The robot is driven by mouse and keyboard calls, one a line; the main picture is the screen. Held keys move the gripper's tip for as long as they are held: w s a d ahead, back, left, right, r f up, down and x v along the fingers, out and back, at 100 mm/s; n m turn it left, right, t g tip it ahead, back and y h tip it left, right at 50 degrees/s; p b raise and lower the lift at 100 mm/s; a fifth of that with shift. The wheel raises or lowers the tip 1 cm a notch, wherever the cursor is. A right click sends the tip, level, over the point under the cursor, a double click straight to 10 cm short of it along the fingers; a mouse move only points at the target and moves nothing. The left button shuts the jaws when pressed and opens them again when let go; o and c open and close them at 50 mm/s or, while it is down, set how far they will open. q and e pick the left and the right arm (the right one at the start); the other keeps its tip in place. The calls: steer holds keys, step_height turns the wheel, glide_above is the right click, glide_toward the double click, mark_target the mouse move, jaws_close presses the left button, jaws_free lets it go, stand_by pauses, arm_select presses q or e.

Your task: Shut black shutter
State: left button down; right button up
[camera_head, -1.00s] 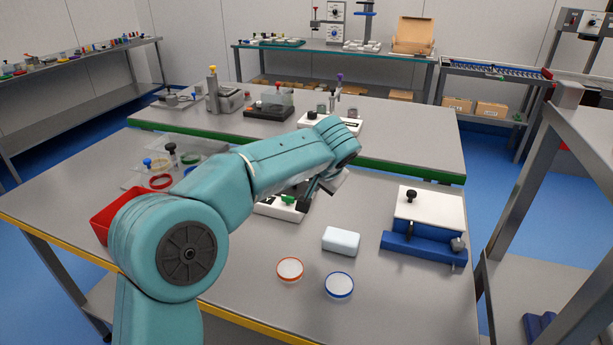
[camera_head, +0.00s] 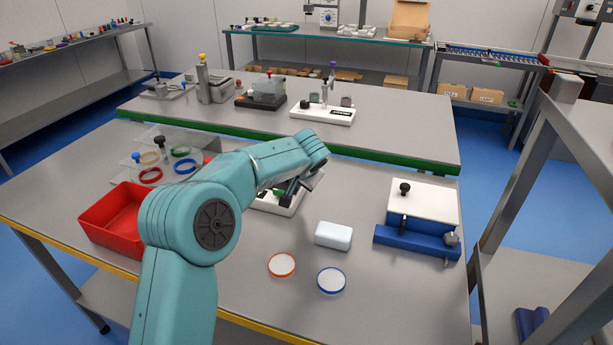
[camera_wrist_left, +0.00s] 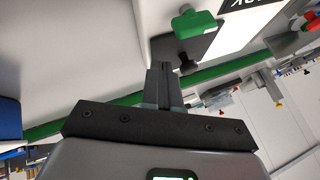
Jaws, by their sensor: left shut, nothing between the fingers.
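A white device (camera_head: 283,207) with a green handle stands on the near bench, partly hidden behind my left arm. In the left wrist view its dark plate (camera_wrist_left: 200,40), apparently the black shutter, lies beside the white body (camera_wrist_left: 252,22). A black knob (camera_wrist_left: 188,65) sits at the plate's edge, and a green handle (camera_wrist_left: 190,22) is above it in the picture. My left gripper (camera_wrist_left: 161,70) is shut and empty, its tips close beside the knob; I cannot tell whether they touch it. In the head view the left gripper (camera_head: 291,189) is over the device. My right gripper is not in view.
A white block (camera_head: 333,235), an orange-rimmed dish (camera_head: 282,265) and a blue-rimmed dish (camera_head: 331,281) lie to the right of my arm. A blue and white fixture (camera_head: 415,241) is further right. A red bin (camera_head: 112,217) stands left.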

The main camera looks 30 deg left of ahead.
arm_select(q)
steer(key=shift+a+r, duration=0.15)
steer(key=shift+a, duration=0.6)
steer(key=shift+w+a, duration=0.15)
steer(key=shift+a, duration=0.1)
steer(key=a, duration=0.2)
steer(key=s+a+p, duration=0.1)
steer(key=a, duration=0.2)
steer(key=s+a, duration=0.1)
steer(key=a, duration=0.2)
steer(key=shift+s+a+p, duration=0.1)
steer(key=shift+a+p, duration=0.15)
steer(key=shift+p, duration=0.1)
steer(key=shift+a, duration=0.5)
steer(key=shift+s, duration=0.1)
